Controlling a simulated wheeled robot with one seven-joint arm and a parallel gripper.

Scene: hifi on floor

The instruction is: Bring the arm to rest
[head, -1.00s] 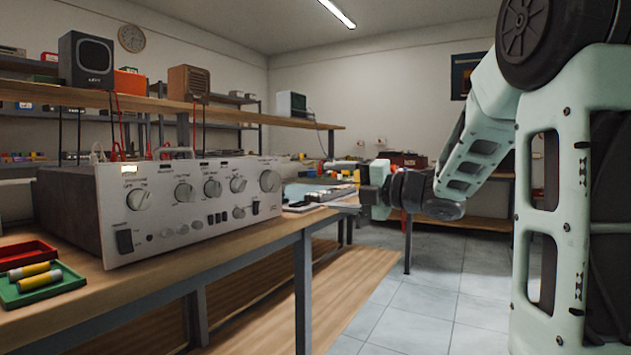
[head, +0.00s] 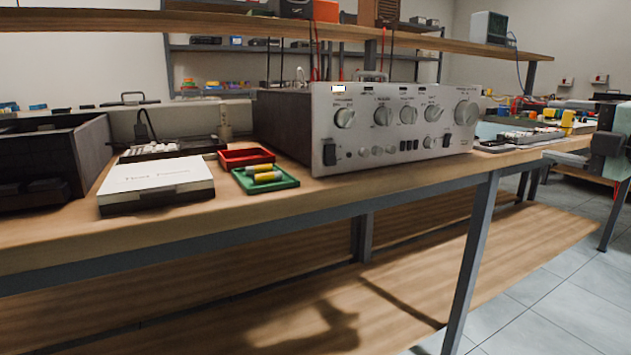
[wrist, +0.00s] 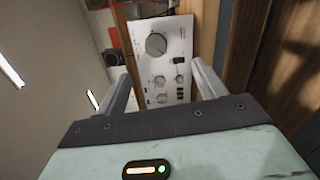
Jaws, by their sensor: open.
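My gripper (wrist: 162,92) shows in the wrist view with its two fingers spread apart and nothing between them. Beyond the fingers is the front panel of a silver instrument with knobs (wrist: 168,62), some distance off. In the head view, part of my arm (head: 612,140) shows at the right edge, beside the end of the workbench. The fingertips are hard to make out there.
The workbench (head: 400,178) carries the silver instrument (head: 400,125), a red tray (head: 246,157), a green tray (head: 266,180) with yellow cells, a white-topped box (head: 157,178) and a dark open box (head: 55,155). Tiled floor (head: 540,290) is clear at the right.

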